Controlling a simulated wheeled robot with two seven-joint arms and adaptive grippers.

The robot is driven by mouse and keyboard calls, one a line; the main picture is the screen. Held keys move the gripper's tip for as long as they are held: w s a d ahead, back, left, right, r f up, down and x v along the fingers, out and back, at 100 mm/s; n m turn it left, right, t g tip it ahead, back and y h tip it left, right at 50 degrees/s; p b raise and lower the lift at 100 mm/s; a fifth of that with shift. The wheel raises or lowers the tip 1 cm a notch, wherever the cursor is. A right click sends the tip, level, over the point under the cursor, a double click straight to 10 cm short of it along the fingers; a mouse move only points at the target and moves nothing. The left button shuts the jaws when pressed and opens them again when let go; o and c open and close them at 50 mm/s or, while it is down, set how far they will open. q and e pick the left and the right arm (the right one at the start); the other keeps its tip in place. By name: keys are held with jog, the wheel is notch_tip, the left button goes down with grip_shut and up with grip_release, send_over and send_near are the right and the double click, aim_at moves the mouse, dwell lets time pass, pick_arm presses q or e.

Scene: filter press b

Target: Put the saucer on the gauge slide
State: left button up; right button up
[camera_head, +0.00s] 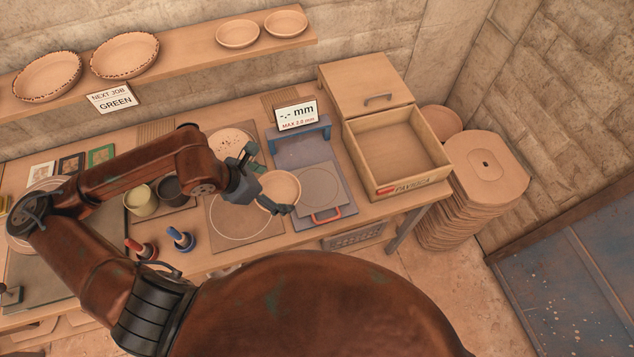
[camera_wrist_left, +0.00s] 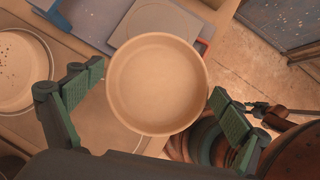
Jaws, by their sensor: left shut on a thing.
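A small round pale clay saucer (camera_head: 281,186) is held between the fingers of my left gripper (camera_head: 268,181), just left of the gauge slide. In the left wrist view the saucer (camera_wrist_left: 157,85) faces the camera with its hollow side, a finger on either side. The gauge slide (camera_head: 322,186) is a flat plate marked with a circle, with a red handle at its front; its top looks empty. In the left wrist view the slide (camera_wrist_left: 150,17) is partly hidden behind the saucer. A dark gripper-like part (camera_wrist_left: 268,112) at the right of that view may be my right gripper; its jaws are unclear.
The gauge display (camera_head: 297,115) stands on a blue-grey frame behind the slide. An open wooden box (camera_head: 403,150) is close to its right. A speckled plate (camera_head: 229,143) and a mat with a white circle (camera_head: 231,224) lie to the left. Red and blue-handled tools stand in front.

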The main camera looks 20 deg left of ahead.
aim_at(292, 177)
pick_arm(q)
jog(key=w+d+f, duration=0.2)
jog(key=w+f, duration=0.1)
jog(key=w+d+f, duration=0.2)
jog(key=w, duration=0.2)
jog(key=w+d+f+p, duration=0.1)
jog(key=w+d+f, duration=0.2)
jog(key=shift+w+f, duration=0.15)
jog(key=shift+f, duration=0.15)
jog(key=shift+w+d+f, duration=0.15)
jog(key=shift+w+f, duration=0.1)
jog(key=shift+f, duration=0.1)
notch_tip(292, 177, down, 4)
jog(key=shift+w+r, duration=0.15)
jog(key=shift+r, duration=0.05)
jog(key=o, duration=0.9)
jog(key=shift+d, duration=0.1)
jog(key=shift+r, duration=0.1)
jog(key=v, duration=1.2)
